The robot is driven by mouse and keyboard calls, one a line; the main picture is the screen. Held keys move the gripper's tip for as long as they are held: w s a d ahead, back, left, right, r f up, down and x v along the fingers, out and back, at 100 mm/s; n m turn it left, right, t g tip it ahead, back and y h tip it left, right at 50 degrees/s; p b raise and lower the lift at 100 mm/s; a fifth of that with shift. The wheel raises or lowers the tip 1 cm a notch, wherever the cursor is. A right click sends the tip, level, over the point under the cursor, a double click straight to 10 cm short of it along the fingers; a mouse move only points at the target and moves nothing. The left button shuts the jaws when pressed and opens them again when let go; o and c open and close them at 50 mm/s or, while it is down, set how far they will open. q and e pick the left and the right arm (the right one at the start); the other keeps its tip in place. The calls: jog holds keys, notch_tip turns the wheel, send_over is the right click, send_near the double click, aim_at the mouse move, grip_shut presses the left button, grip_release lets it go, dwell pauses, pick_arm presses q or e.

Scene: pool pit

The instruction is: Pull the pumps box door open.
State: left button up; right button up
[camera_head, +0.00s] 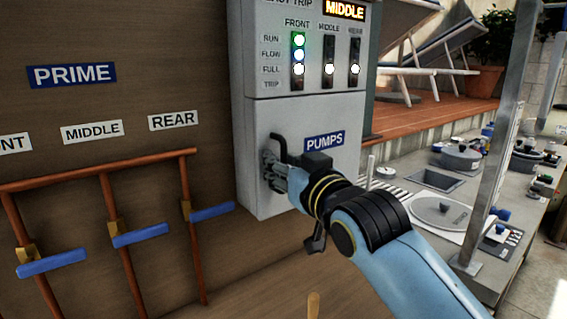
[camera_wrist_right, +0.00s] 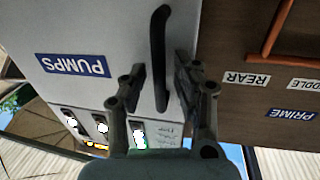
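The pumps box door (camera_head: 300,120) is a pale grey panel with a blue PUMPS label, on the wooden wall; it looks closed. It also shows upside down in the right wrist view (camera_wrist_right: 100,25). Its black bar handle (camera_head: 278,140) is partly hidden by my right gripper (camera_head: 270,171). In the right wrist view the handle (camera_wrist_right: 159,50) runs between the two fingers of my right gripper (camera_wrist_right: 160,72). The fingers are apart, one on each side of the handle, with a gap visible on both sides. My left gripper is not in view.
Above the door is a panel (camera_head: 313,50) with lit lamps and a MIDDLE display. At left are copper pipes (camera_head: 120,255) with blue levers (camera_head: 140,235). At right are a grey post (camera_head: 495,150) and a counter with round lids (camera_head: 440,212).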

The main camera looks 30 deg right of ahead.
grip_shut()
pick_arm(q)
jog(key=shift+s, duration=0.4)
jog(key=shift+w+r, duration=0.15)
pick_arm(e)
jog(key=shift+s, duration=0.1)
